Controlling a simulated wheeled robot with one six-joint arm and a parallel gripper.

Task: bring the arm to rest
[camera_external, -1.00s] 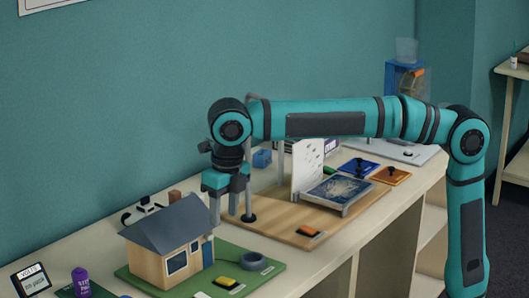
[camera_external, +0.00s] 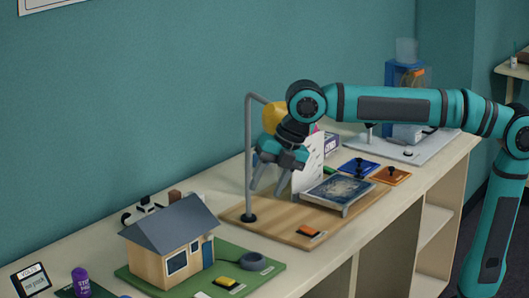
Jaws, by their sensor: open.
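My gripper (camera_external: 268,190) is in the middle of the camera view, at the end of my teal arm (camera_external: 395,105). Its two grey fingers are apart, tilted down, with nothing between them. It hangs above the wooden board (camera_external: 285,230), just right of the grey bent post (camera_external: 249,155) and in front of a yellow rounded thing (camera_external: 275,117) at the post's top. A white upright panel (camera_external: 308,165) stands close to the right of the fingers, partly hidden by my wrist. I cannot tell whether the gripper touches the post or panel.
A model house (camera_external: 170,245) on a green base stands at front left. The teal wall (camera_external: 150,80) is behind the bench.

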